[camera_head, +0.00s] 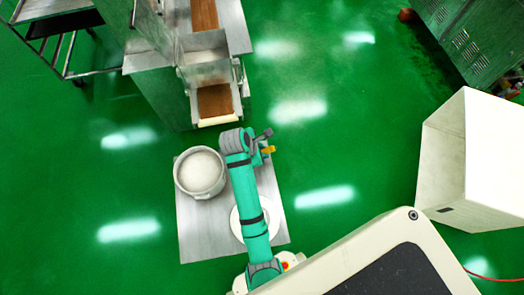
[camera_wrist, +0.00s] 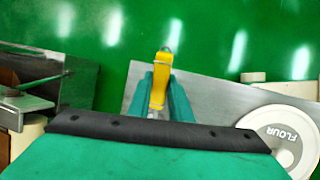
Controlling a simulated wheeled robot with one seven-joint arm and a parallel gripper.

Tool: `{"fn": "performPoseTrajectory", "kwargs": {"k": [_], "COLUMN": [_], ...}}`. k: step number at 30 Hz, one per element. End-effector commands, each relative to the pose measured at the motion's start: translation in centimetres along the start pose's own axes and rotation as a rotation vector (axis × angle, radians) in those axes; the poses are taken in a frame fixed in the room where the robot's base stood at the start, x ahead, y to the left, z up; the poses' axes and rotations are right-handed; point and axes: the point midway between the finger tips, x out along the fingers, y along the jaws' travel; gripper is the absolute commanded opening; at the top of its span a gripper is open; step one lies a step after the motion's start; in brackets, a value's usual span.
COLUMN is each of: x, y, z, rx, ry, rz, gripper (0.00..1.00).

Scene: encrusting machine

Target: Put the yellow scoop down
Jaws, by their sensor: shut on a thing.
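The yellow scoop (camera_wrist: 158,82) is between the two teal fingers of my gripper (camera_wrist: 156,100), which is shut on it. In the wrist view the yellow part stands out past the fingertips. In the head view only a small bit of the scoop (camera_head: 268,150) shows beside my gripper (camera_head: 263,144); the rest is hidden by my wrist. The gripper is near the upper right edge of the grey metal table (camera_head: 192,232). I cannot tell its height above the table or whether the scoop touches anything.
A round pot of white powder (camera_head: 200,171) stands on the table's left side. A white lid marked FLOUR (camera_wrist: 286,134) lies on the table, partly under my arm in the head view. The encrusting machine (camera_head: 212,75) stands just beyond. Bare tabletop shows at lower left.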

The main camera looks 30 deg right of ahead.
Motion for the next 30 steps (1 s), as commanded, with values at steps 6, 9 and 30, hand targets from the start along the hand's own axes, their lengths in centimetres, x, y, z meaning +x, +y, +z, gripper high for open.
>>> {"fn": "performPoseTrajectory", "kwargs": {"k": [6,9,30], "x": [0.1,0.2,-3.0], "y": [0.1,0.0,0.2], "z": [-0.1,-0.2,-0.2], "rx": [-0.001,-0.002,-0.004], "ry": [0.000,0.000,0.001], "rz": [0.003,0.002,0.006], "gripper": [0.00,0.00,0.37]}}
